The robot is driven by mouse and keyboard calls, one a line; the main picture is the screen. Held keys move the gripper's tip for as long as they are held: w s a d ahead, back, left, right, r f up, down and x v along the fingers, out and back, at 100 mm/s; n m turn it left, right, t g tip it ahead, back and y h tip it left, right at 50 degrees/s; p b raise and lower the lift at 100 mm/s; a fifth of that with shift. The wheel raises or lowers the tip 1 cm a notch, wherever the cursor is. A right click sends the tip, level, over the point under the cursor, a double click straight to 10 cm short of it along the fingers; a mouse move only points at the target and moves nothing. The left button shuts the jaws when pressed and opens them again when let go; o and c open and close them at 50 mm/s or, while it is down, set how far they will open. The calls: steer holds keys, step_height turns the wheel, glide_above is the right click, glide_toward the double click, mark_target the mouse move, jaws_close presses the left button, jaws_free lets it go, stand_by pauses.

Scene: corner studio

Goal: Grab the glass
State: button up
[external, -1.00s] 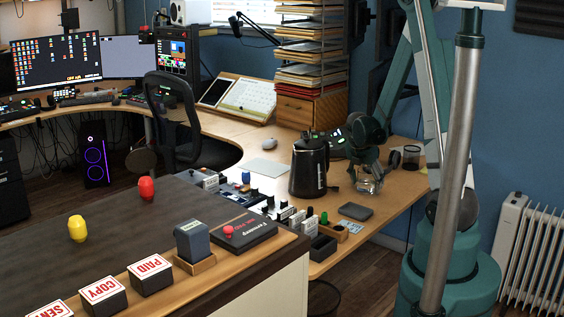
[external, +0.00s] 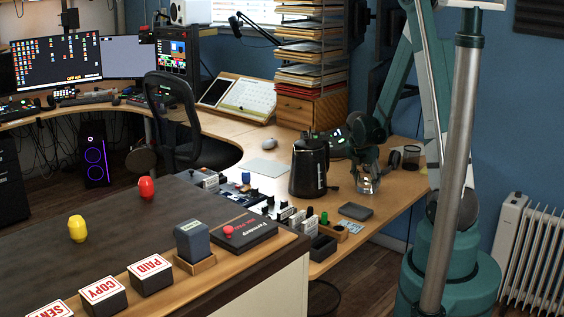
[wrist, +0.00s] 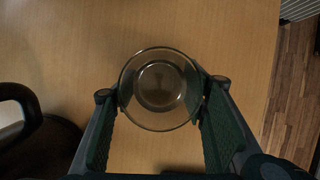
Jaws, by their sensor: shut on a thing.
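The clear glass (external: 367,184) stands on the wooden desk to the right of the black kettle in the external view. In the wrist view the glass (wrist: 160,88) is seen from above, round and empty, with its rim between my two fingers. My gripper (wrist: 160,95) is shut on the glass, one finger on each side of it. In the external view my gripper (external: 368,170) comes down over the glass from above. Whether the glass touches the desk is hard to tell.
The black kettle (external: 309,168) stands close on the left; its handle shows in the wrist view (wrist: 20,105). A dark cup (external: 411,158) is at the right, near the wall. A dark flat tray (external: 355,212) lies in front. The desk edge is to the right in the wrist view.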

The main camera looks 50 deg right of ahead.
steer(key=shift+r, duration=0.25)
step_height(320, 180, up, 9)
steer(key=p, duration=0.2)
steer(key=shift+p, duration=0.35)
stand_by(0.5)
steer(key=shift+r, duration=0.2)
